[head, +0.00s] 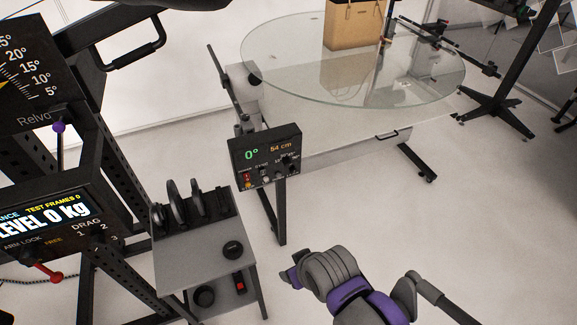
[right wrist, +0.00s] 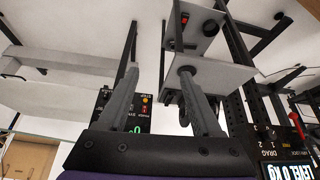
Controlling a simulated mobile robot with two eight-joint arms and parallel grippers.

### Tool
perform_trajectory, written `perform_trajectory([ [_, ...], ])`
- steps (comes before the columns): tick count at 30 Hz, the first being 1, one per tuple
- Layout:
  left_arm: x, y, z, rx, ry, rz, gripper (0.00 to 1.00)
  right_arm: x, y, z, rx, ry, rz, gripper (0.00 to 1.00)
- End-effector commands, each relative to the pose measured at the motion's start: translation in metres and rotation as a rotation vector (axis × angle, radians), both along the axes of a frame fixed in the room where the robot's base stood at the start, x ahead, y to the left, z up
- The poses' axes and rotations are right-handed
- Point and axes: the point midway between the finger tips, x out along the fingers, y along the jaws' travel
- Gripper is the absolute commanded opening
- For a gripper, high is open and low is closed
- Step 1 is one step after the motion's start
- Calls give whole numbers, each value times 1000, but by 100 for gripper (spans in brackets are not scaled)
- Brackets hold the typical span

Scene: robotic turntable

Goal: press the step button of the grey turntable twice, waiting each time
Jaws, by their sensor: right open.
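The turntable (head: 285,62) has a round glass top on a grey frame, at the upper right of the head view. Its black control box (head: 265,156) hangs at the frame's front left corner and reads 0° and 54 cm. Small buttons and a knob sit below the display; which one is the step button I cannot tell in the head view. My right gripper (head: 290,274) is in front of and below the box, apart from it. In the right wrist view its fingers (right wrist: 158,73) are spread and empty, with the control box (right wrist: 129,120) partly hidden behind them. My left gripper is not in view.
A tan bag (head: 352,25) stands on the glass top. A small grey stand (head: 205,258) with black discs is left of my gripper. A black rack with a load display (head: 48,215) fills the left. Floor between gripper and turntable is clear.

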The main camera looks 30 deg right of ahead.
Motion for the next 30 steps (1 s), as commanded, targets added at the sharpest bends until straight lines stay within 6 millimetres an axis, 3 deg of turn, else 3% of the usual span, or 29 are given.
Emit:
perform_trajectory([
  [2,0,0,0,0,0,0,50,0,0,0,0,0,0,66],
  [13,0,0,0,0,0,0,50,0,0,0,0,0,0,0],
  [30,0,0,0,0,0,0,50,0,0,0,0,0,0,0],
])
